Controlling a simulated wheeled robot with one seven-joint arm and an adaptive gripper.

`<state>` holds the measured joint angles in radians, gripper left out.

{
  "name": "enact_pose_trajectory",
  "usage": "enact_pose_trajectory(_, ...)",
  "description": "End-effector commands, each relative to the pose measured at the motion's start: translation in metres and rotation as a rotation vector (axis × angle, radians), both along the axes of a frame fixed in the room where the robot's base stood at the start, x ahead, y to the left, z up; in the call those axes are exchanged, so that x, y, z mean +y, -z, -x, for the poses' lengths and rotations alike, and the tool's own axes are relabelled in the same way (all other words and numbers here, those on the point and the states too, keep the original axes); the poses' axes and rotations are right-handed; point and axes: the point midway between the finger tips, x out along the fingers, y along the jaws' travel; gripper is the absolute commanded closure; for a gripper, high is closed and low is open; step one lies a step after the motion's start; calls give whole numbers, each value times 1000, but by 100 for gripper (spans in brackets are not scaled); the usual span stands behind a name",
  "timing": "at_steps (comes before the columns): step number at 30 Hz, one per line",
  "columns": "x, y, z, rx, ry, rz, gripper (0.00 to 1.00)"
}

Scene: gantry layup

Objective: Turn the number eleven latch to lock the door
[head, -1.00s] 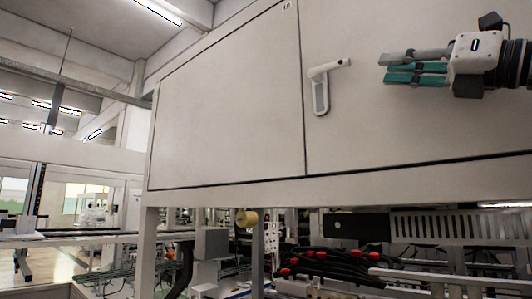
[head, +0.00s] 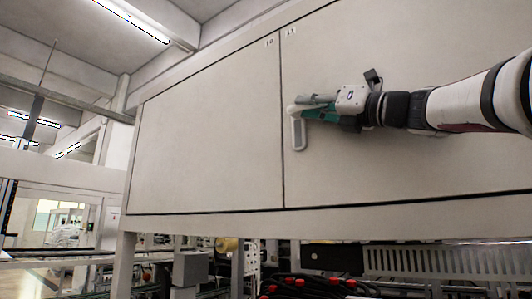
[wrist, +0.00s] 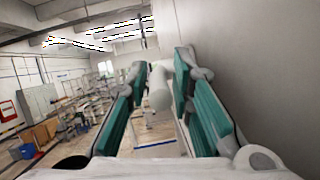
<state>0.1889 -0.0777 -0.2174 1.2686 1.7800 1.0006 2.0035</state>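The number eleven latch (head: 298,134) is a pale lever handle on an upright plate, at the left edge of the right door (head: 400,165). A small label reading 11 (head: 291,31) is above it. My gripper (head: 306,107) reaches in from the right in the head view, its green-padded fingers over the lever and hiding most of it. In the wrist view the lever's rounded end (wrist: 160,90) stands between the two fingers of my gripper (wrist: 160,68). The fingers are spread, with gaps beside the lever.
The left door (head: 205,150), labelled 10, is beside it across a narrow seam. Both doors look closed. Below the cabinet are a slotted panel (head: 440,260) and dark cables with red parts (head: 300,285). The door faces are otherwise clear.

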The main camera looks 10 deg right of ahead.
Motion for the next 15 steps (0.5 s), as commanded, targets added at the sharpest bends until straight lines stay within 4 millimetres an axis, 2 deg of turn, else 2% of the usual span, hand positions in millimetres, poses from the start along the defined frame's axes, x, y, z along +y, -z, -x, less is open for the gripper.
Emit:
enact_pose_trajectory(8,1,0,-2,0,0,0,79)
enact_pose_trajectory(9,1,0,-2,0,0,0,81)
enact_pose_trajectory(12,1,0,-2,0,0,0,100)
enact_pose_trajectory(15,1,0,-2,0,0,0,100)
